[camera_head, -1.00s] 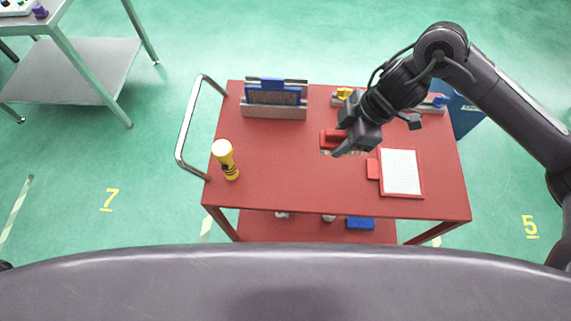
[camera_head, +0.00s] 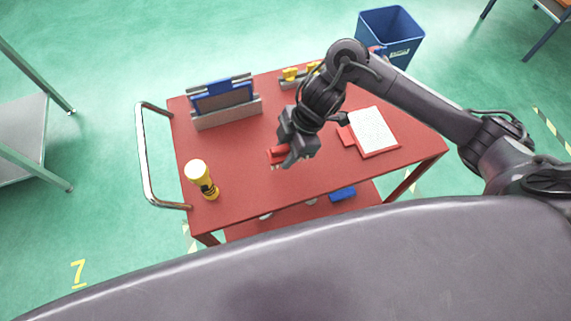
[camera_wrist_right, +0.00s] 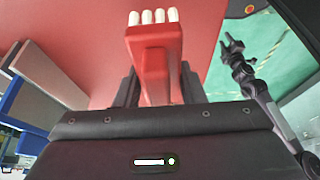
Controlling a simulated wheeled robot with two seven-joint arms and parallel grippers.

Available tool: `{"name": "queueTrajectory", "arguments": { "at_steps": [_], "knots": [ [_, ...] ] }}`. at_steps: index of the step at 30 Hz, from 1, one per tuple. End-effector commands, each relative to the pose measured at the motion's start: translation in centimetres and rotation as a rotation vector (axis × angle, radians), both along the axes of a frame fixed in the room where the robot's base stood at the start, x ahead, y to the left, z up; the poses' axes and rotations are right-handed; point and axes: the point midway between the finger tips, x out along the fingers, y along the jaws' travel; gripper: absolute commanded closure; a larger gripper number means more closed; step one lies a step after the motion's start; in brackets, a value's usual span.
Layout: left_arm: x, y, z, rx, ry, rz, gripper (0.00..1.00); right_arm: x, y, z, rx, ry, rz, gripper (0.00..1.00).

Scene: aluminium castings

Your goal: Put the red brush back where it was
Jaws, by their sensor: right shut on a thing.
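The red brush (camera_head: 277,154) is held in my right gripper (camera_head: 289,155) over the middle of the red cart top. In the right wrist view the brush (camera_wrist_right: 154,55) has a red body with several white bristle tufts pointing away from the gripper. My right gripper (camera_wrist_right: 157,92) is shut on its handle there. Whether the bristles touch the cart top cannot be told.
The red cart (camera_head: 240,195) carries a yellow flashlight (camera_head: 201,179), a grey and blue holder (camera_head: 223,101), yellow-handled items (camera_head: 291,75) in a rack and a clipboard (camera_head: 372,131). A blue bin (camera_head: 390,35) stands behind. The cart's front middle is clear.

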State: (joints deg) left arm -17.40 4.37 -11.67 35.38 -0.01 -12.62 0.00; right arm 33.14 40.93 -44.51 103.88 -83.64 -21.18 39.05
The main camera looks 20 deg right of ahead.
Motion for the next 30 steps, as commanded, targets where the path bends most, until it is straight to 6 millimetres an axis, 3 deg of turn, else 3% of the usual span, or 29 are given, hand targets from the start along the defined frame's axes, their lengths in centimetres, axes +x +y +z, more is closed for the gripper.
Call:
{"name": "queueTrajectory", "arguments": {
  "at_steps": [3,8,15,28,29,30],
  "knots": [
    [0.3,0.7,-0.8,0.008,-0.004,0.003,0.64,-0.1,0.1,-2.2,0.002,0.003,-0.001,0.85],
    [0.5,0.8,-1.0,0.010,-0.006,0.005,0.64,0.0,0.0,-3.3,0.001,0.000,-0.001,0.85],
    [0.6,0.7,-1.2,0.008,-0.008,0.005,0.64,0.0,0.0,-6.3,-0.001,0.002,-0.001,0.85],
    [0.6,0.1,-1.5,0.000,-0.008,0.001,0.64,0.0,0.0,-7.0,-0.001,0.000,0.001,0.85],
    [0.6,0.1,-1.4,0.000,-0.008,0.001,0.64,0.0,0.0,-7.0,-0.001,0.000,0.001,0.61],
    [0.6,0.1,-1.4,0.000,-0.008,0.001,0.64,0.0,0.0,-6.9,-0.001,0.000,0.001,0.56]
  ]
}}
